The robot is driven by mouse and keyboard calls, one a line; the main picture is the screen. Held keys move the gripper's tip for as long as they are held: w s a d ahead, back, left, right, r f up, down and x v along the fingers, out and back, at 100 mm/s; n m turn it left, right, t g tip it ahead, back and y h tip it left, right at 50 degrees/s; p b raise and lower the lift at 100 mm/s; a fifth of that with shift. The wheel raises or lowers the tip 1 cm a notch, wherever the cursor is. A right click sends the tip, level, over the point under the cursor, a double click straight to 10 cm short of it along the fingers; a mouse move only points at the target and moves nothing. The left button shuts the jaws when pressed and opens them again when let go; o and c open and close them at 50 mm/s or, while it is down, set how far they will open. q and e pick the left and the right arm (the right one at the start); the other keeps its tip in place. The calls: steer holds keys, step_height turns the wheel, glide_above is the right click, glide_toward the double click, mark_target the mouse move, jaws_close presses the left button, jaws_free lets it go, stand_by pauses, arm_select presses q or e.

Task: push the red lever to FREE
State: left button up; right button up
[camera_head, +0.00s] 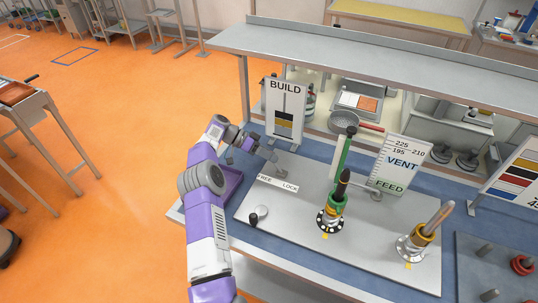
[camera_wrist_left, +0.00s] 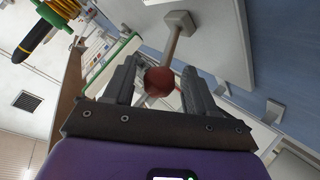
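The red lever's ball knob (camera_wrist_left: 159,81) shows in the left wrist view at the end of a grey rod that rises from a square base (camera_wrist_left: 180,20). In the head view the lever's base (camera_head: 283,172) is on the grey panel, and its rod leans up and left toward my left gripper. A white FREE / LOCK label (camera_head: 278,184) lies just in front, FREE on the left. My left gripper (camera_head: 258,147) is open, with one finger on each side of the knob and small gaps visible. The knob is mostly hidden in the head view. My right gripper is not in view.
The BUILD sign (camera_head: 285,107) stands close behind the lever. A purple tray (camera_head: 231,182) lies left of the panel, beside my arm. A small black-knobbed part (camera_head: 258,214), a green-collared post (camera_head: 331,213) and a yellow-collared post (camera_head: 422,238) stand on the panel.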

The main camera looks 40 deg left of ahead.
arm_select(q)
step_height(320, 180, up, 10)
steer(key=shift+r+p, duration=0.1)
steer(key=shift+p, duration=0.35)
stand_by(0.6)
